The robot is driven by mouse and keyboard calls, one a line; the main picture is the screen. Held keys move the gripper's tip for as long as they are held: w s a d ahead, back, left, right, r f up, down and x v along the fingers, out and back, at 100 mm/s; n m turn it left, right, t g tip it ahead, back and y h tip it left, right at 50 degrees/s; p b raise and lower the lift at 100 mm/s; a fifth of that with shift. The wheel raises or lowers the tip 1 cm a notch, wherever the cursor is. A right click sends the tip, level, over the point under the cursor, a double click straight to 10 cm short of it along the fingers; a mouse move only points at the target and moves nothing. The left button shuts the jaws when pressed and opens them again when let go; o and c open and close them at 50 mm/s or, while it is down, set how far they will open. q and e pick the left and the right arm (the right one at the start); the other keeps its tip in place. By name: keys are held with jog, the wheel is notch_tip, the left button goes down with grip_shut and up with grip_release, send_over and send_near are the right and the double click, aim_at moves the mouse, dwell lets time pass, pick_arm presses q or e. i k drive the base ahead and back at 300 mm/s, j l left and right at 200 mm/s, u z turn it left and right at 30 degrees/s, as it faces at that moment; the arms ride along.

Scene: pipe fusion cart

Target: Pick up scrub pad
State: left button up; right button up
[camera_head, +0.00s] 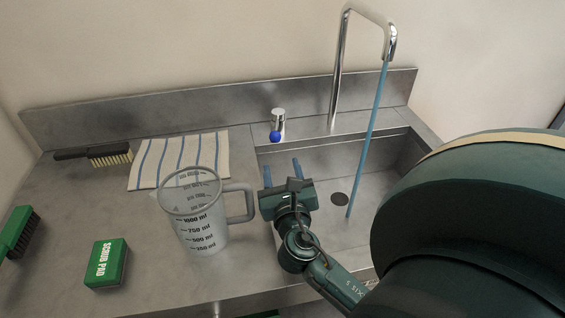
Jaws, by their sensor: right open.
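The scrub pad (106,264) is a green block with white "SCRUB PAD" lettering. It lies on the steel counter at the front left, apart from other things. My right gripper (282,170) is over the left part of the sink, right of the measuring jug. Its two blue-tipped fingers point toward the back and are spread apart with nothing between them. It is well to the right of the scrub pad. My left gripper is not in view.
A clear measuring jug (197,222) stands between the scrub pad and my right gripper, handle to the right. A striped cloth (180,157) and brushes (107,156) (18,232) lie on the counter. Water runs from the tall faucet (341,70) into the sink (325,218).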

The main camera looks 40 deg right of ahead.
aim_at(106, 267)
jog(key=k+j, duration=0.8)
